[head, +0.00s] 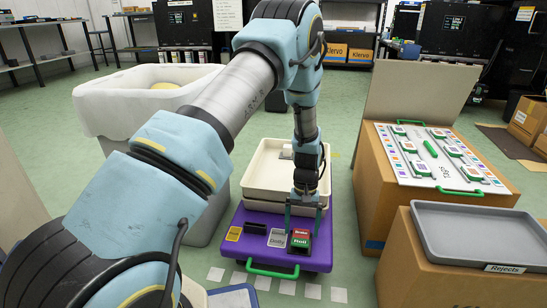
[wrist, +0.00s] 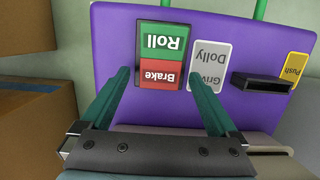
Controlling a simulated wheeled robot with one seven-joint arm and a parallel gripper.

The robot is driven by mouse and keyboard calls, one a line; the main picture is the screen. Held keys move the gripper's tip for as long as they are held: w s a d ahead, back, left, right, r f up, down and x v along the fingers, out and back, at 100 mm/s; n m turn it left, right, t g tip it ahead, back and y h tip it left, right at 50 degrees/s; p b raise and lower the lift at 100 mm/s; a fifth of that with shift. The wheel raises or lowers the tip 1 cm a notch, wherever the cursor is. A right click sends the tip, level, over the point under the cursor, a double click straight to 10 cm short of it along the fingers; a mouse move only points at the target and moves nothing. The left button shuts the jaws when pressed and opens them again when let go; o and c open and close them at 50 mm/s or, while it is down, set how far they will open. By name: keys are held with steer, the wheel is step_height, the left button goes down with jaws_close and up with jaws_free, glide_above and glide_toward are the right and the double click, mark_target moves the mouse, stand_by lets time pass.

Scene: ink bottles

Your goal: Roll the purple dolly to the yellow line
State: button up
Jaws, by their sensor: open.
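The purple dolly (head: 240,247) stands on the green floor, carrying cream trays (head: 262,178). Its deck fills much of the wrist view (wrist: 112,30). A green handle (head: 272,271) is at its near edge. On the deck is a two-part pad, red "Brake" (wrist: 160,74) and green "Roll" (wrist: 162,41); it also shows in the head view (head: 299,243). My gripper (head: 305,212) is open and empty, above the pad. No yellow line is clearly visible.
A grey "Dolly" label (wrist: 208,66) and yellow "Push" label (head: 234,233) are on the deck. A white bin (head: 115,108) stands left. Cardboard boxes (head: 400,270) with a grey "Rejects" tray (head: 480,232) stand close right. Pale squares (head: 288,287) mark the floor in front.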

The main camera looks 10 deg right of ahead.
steer(key=shift+s+a+f+t+h+b, duration=0.2)
steer(key=shift+t+b, duration=0.25)
steer(key=shift+b, duration=0.75)
steer(key=shift+s+d+r+t+h+b, duration=0.1)
steer(key=shift+t+h+b, duration=0.3)
steer(key=shift+b, duration=0.75)
steer(key=a+r+p, duration=0.3)
steer(key=r+p, duration=0.3)
steer(key=r, duration=0.4)
steer(key=a+r+p, duration=0.3)
steer(key=r+p, duration=0.4)
steer(key=r, duration=0.3)
steer(key=w+a+r+n+p, duration=0.1)
steer(key=a+r+p, duration=0.2)
steer(key=r+p, duration=0.3)
step_height(320, 180, up, 4)
steer(key=shift+a+r+p, duration=0.25)
steer(key=shift+a+p, duration=0.05)
steer(key=shift+p, duration=0.1)
steer(key=shift+t, duration=0.25)
steer(key=shift+c, duration=0.2)
